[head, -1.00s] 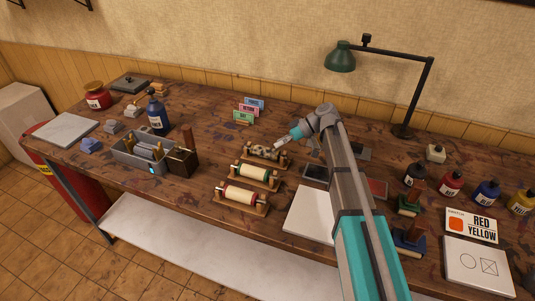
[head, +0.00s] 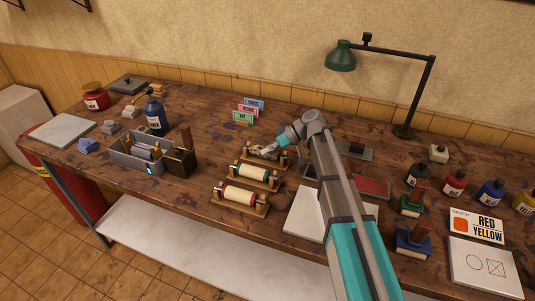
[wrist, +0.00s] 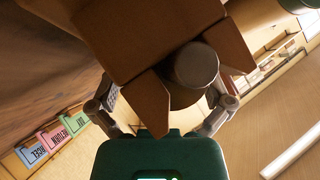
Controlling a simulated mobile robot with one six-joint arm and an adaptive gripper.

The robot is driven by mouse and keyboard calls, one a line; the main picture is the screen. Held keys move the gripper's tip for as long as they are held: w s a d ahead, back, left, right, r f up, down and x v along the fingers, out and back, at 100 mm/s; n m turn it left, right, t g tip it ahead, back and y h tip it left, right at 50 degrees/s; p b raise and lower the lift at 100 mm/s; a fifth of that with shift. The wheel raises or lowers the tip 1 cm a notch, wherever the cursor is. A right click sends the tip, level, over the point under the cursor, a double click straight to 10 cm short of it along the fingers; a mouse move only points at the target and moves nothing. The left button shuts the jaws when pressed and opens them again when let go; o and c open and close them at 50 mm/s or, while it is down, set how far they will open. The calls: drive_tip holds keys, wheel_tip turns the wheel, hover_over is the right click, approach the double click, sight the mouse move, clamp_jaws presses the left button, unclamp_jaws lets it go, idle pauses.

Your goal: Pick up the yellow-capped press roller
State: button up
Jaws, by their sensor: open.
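Three press rollers lie in wooden cradles in the middle of the bench. The back roller sits in the back cradle (head: 247,157), mostly covered by my gripper (head: 266,152), so its cap colour cannot be made out. The middle roller (head: 253,173) has green ends and the front roller (head: 239,195) has red ends. My gripper is open, right at the back roller. In the wrist view its fingers (wrist: 160,100) stand apart on either side of a wooden cradle (wrist: 152,100) and a dull round roller end (wrist: 197,65). Contact cannot be told.
Small cards (head: 249,111) stand behind the rollers. A grey tool bin (head: 124,151) is to the left, and a white sheet (head: 303,213) is to the front right. A green lamp (head: 341,57) stands at the back right.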

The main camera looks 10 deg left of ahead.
clamp_jaws()
idle(0.5)
drive_tip(key=shift+r, duration=0.2)
wheel_tip(320, 180, up, 2)
drive_tip(key=p, duration=0.2)
drive_tip(key=shift+r+p, duration=0.15)
drive_tip(key=shift+p, duration=0.15)
drive_tip(key=s+a+r+p, duration=0.1)
drive_tip(key=s+r+p, duration=0.9)
drive_tip(key=s, duration=0.4)
drive_tip(key=shift+a+r, duration=0.2)
drive_tip(key=shift+a, duration=0.1)
